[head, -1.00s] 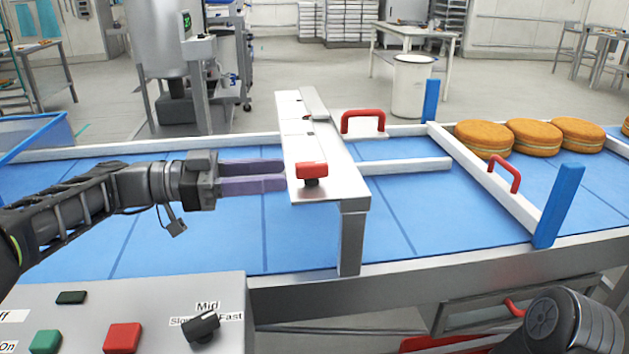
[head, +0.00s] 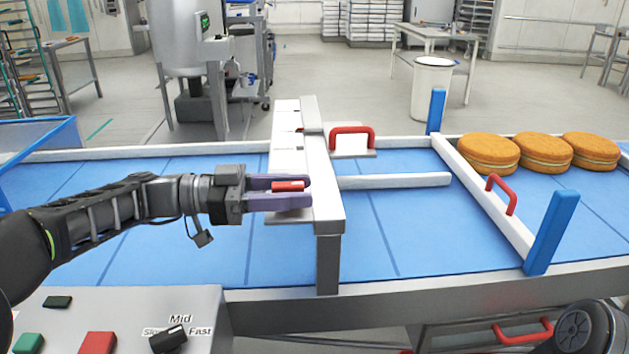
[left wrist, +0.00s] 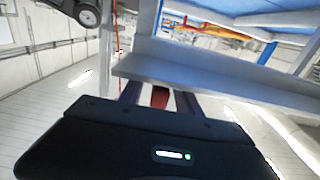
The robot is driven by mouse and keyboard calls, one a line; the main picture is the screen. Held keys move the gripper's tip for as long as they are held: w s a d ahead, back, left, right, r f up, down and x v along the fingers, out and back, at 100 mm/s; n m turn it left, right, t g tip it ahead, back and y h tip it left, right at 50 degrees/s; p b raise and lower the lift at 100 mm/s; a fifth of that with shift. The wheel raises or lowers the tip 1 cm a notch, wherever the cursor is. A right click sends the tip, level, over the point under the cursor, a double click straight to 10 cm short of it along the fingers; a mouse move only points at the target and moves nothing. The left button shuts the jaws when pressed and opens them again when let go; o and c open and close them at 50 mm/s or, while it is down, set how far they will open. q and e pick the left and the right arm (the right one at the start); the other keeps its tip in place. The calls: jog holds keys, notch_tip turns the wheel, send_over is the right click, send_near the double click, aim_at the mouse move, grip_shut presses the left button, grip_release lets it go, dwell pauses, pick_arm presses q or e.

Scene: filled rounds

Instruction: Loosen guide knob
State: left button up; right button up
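The guide knob (head: 288,186) is red and sits on the near end of a metal bridge plate (head: 318,170) over the blue conveyor. My left gripper (head: 290,193) comes in from the left with its two purple fingers on either side of the knob. The left wrist view shows a red piece (left wrist: 160,97) between the fingers, with a small gap beside it, so the fingers look open around it. The knob's lower part is hidden by the near finger. My right gripper is not in view.
A white guide rail (head: 395,181) runs right from the bridge. A red handle (head: 351,133) stands behind it, and another (head: 502,193) is on a crossbar between blue posts. Several cake rounds (head: 542,151) lie at right. A control panel (head: 130,315) is at front left.

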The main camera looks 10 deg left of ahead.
pick_arm(q)
jog(key=shift+c, duration=0.4)
grip_shut()
